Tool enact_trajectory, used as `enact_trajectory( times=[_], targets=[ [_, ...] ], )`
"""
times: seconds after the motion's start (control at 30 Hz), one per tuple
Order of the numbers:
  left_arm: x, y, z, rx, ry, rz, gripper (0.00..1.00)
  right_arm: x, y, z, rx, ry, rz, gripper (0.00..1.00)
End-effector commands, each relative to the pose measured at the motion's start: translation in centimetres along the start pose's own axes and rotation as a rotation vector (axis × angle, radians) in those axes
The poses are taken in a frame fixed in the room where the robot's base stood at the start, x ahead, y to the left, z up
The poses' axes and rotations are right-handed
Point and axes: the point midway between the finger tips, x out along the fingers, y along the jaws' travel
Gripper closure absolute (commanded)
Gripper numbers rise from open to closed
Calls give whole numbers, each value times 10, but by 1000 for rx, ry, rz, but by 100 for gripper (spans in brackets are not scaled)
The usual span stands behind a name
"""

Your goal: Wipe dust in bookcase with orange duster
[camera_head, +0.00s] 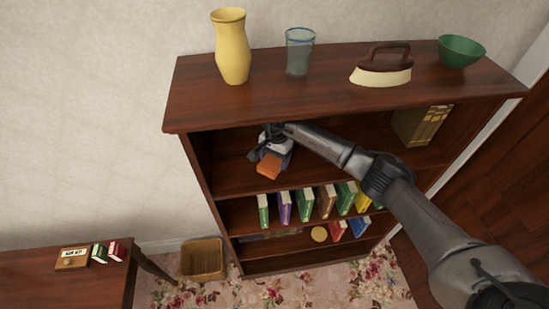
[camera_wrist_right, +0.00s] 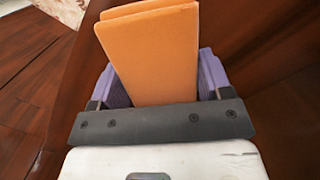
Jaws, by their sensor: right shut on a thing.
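The wooden bookcase (camera_head: 295,100) stands against the wall. My right arm reaches into its upper compartment from the right. My right gripper (camera_head: 272,155) is shut on the orange duster (camera_head: 268,166), inside the left part of that compartment. In the right wrist view the duster (camera_wrist_right: 152,55) stands out between the purple fingers of the gripper (camera_wrist_right: 158,88), with dark red-brown wood close around it. I cannot make out dust on the shelf, and cannot tell whether the duster touches the wood. My left gripper is not in view.
A yellow vase (camera_head: 231,48), a glass (camera_head: 299,52), an iron (camera_head: 382,68) and a green bowl (camera_head: 460,51) stand on the bookcase top. A large book (camera_head: 421,125) is at the right of the upper compartment. Several books (camera_head: 305,203) fill the shelf below. A basket (camera_head: 202,260) stands on the floor.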

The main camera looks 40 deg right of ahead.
Motion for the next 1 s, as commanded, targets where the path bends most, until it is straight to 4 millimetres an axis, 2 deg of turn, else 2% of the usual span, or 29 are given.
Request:
enact_trajectory(
  times=[1.0],
  targets=[
    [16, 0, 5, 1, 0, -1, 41, 17, 0, -2, 0, 0, 0, 47]
  ],
)
